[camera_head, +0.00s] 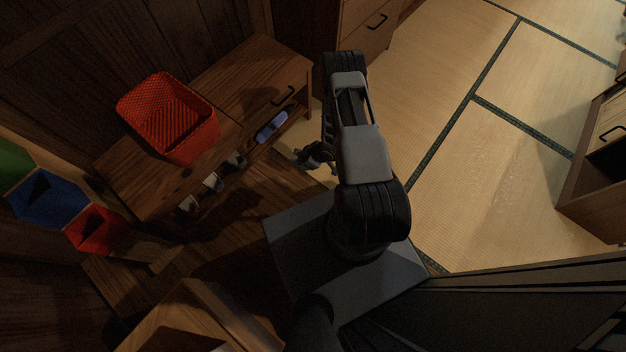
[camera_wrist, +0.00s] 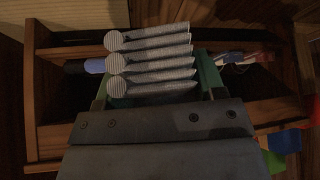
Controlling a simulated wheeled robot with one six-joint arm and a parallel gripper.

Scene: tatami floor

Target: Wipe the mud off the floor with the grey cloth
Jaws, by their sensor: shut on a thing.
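My gripper (camera_head: 315,155) is low in front of the wooden shelf in the head view, partly hidden by my arm. In the wrist view my gripper (camera_wrist: 155,85) has a green finger on each side and is shut on the grey cloth (camera_wrist: 150,62). The cloth is finely striped and folded into several layers with rounded ends. I cannot make out the cloth in the head view. No mud shows clearly in either view.
A red basket (camera_head: 170,117) stands on the low wooden cabinet (camera_head: 258,68). A blue item (camera_head: 271,127) and several small items sit in its open shelf. Blue (camera_head: 48,203) and red (camera_head: 95,230) bins stand at left. Tatami (camera_head: 450,75) lies clear at right, beside another cabinet (camera_head: 590,185).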

